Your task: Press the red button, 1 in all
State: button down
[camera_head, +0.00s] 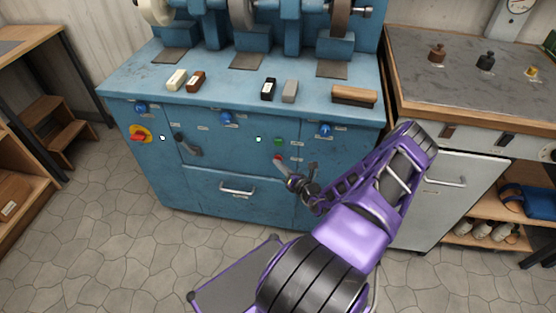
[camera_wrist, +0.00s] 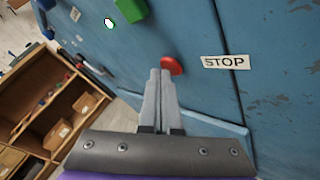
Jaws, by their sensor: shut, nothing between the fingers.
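The red button (camera_wrist: 172,65) is a small round red knob on the blue cabinet front, beside a "STOP" label (camera_wrist: 225,62). In the head view the red button (camera_head: 277,158) shows just past the tip of my gripper (camera_head: 281,164). My gripper (camera_wrist: 160,74) is shut and empty, with its fingertips together right at the button and overlapping its lower left edge in the wrist view. I cannot tell whether the fingertips touch the button.
A green button (camera_head: 279,142) sits just above the red one, with a small lit lamp (camera_head: 258,139) to its left. A red-and-yellow rotary switch (camera_head: 140,133) is farther left on the blue cabinet (camera_head: 190,110). A drawer handle (camera_head: 237,189) sticks out below.

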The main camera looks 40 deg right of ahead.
jog(key=shift+w+d, duration=0.1)
jog(key=shift+d, duration=0.05)
dwell(0.4)
jog(key=shift+s+a+p, duration=0.4)
jog(key=shift+s+a, duration=0.15)
jog(key=shift+a, duration=0.1)
jog(key=s+a+p, duration=0.2)
jog(key=s+a, duration=0.1)
jog(key=a, duration=0.1)
jog(key=shift+s, duration=0.15)
dwell(1.0)
